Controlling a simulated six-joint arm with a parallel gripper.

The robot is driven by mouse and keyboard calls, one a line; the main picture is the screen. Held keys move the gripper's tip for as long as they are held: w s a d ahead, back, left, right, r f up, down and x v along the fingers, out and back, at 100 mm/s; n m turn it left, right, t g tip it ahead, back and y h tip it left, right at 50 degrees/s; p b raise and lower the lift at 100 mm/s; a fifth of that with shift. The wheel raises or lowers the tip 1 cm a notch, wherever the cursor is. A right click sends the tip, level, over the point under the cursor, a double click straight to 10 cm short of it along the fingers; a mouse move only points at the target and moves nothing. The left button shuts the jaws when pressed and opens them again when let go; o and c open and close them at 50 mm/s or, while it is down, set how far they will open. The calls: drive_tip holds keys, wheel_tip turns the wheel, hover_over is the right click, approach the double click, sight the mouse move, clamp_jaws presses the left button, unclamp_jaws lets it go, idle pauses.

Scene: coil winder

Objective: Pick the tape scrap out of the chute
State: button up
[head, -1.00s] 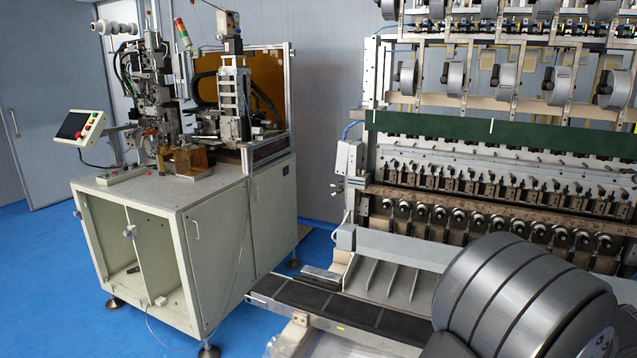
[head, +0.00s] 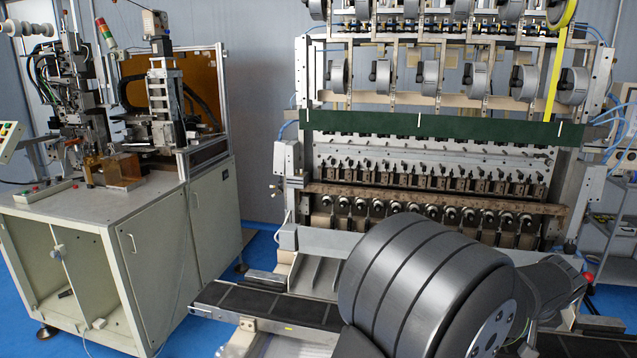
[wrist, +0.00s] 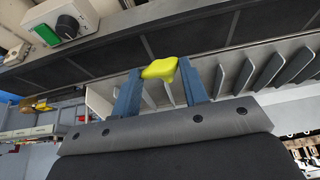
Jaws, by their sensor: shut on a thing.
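The yellow tape scrap (wrist: 160,68) is between the blue fingers of my gripper (wrist: 160,80) in the wrist view. My gripper is shut on it at the fingertips. The scrap appears in front of the chute (wrist: 232,75), a pale channel with several upright grey dividers. Whether the scrap still touches the chute is hard to tell. In the head view, part of the chute (head: 305,268) shows left of my large grey arm, which hides my gripper and the scrap.
A dark conveyor belt (head: 265,304) runs alongside the chute. A control box (wrist: 62,22) with a green switch and a black knob is at upper left in the wrist view. The winding machine (head: 430,150) stands behind, and a pale cabinet (head: 155,240) stands left.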

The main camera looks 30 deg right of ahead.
drive_tip(key=shift+v, duration=1.2)
drive_tip(key=shift+w+d+r, duration=0.1)
drive_tip(key=shift+w+d, duration=0.05)
